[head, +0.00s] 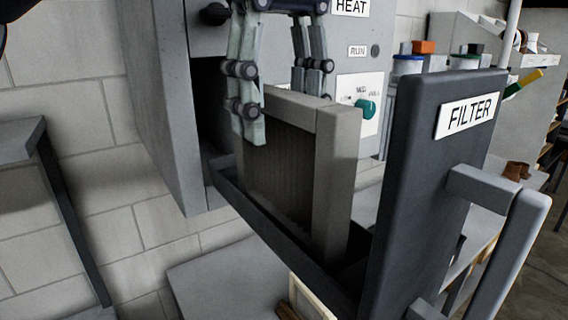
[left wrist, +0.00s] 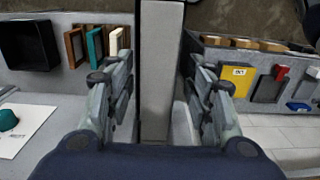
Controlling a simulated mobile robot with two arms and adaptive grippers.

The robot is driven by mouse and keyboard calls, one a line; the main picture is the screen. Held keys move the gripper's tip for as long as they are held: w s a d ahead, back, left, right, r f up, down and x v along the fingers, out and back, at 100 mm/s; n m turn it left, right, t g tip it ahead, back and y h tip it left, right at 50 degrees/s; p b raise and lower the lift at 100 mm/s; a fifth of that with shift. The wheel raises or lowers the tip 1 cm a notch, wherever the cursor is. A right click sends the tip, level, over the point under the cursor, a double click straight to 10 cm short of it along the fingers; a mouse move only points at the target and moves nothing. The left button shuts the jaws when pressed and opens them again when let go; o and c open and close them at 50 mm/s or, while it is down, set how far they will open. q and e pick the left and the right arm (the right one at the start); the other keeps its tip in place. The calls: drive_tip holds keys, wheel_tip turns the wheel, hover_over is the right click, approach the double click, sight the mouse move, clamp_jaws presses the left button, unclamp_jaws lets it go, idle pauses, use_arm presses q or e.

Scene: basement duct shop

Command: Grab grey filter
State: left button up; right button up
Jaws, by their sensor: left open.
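The grey filter (head: 332,185) stands upright in the pulled-out drawer (head: 290,245), whose dark front panel (head: 420,190) carries a FILTER label. My left gripper (head: 285,115) comes down from above with its fingers on either side of the filter's top. One finger overlaps the near face in the head view and the other is partly hidden behind the filter. In the left wrist view the filter's edge (left wrist: 161,80) runs between the two open fingers (left wrist: 160,105), with gaps on both sides. My right gripper is not in view.
The grey heater cabinet (head: 165,90) with a HEAT label and a green knob (head: 365,109) stands behind the drawer. A grey handle (head: 510,230) sticks out from the drawer front. In the left wrist view, shelves hold several frames and a yellow item (left wrist: 235,82).

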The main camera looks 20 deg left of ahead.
sight(283, 167)
use_arm(q)
drive_tip(key=shift+a+f, duration=0.1)
drive_tip(key=shift+f, duration=0.85)
drive_tip(key=f, duration=0.3)
drive_tip(key=shift+d+f, duration=0.2)
drive_tip(key=shift+d, duration=0.1)
drive_tip(key=shift+w+f, duration=0.1)
drive_tip(key=shift+f, duration=0.7)
clamp_jaws()
